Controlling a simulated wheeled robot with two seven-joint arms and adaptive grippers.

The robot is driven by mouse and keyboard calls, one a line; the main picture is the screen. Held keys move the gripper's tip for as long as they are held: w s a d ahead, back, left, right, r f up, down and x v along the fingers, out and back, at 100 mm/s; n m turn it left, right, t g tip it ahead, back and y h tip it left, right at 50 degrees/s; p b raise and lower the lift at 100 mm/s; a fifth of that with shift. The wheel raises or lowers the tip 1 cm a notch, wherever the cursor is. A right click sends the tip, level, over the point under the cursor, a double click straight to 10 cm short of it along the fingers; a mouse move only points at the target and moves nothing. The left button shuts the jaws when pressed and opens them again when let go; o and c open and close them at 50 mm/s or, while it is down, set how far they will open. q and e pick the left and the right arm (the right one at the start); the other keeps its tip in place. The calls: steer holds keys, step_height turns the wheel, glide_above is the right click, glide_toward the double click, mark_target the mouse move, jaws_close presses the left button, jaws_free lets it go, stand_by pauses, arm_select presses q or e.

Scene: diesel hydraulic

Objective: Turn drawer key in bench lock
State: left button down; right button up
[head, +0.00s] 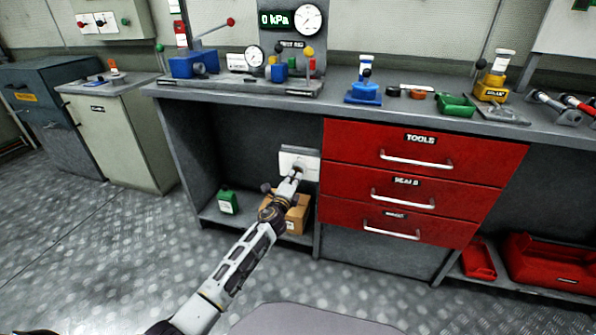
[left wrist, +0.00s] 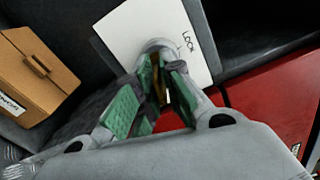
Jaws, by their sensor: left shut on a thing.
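A white lock plate (head: 313,160) is fixed to the bench just left of the red drawers. In the left wrist view the plate (left wrist: 133,25) carries the word "LOCK" and a round grey lock cylinder (left wrist: 155,46). A brass-coloured key (left wrist: 158,88) shows between the green-padded fingers, its far end at the cylinder. How deep it sits in the lock is hidden by the fingers. My left gripper (head: 297,172) is at the plate; in the left wrist view its fingers (left wrist: 163,85) are shut on the key. My right gripper is not in view.
Red drawers (head: 421,155) with silver handles are closed right of the plate. The bench top (head: 330,97) holds gauges, pumps and trays. The floor at left is clear.

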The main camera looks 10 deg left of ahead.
arm_select(q)
steer(key=m, duration=0.4)
steer(key=shift+m, duration=0.3)
steer(key=m, duration=1)
steer(key=shift+m, duration=1.1)
steer(key=c, duration=1.5)
jaws_free()
steer(key=shift+o, duration=0.2)
steer(key=shift+s, duration=0.1)
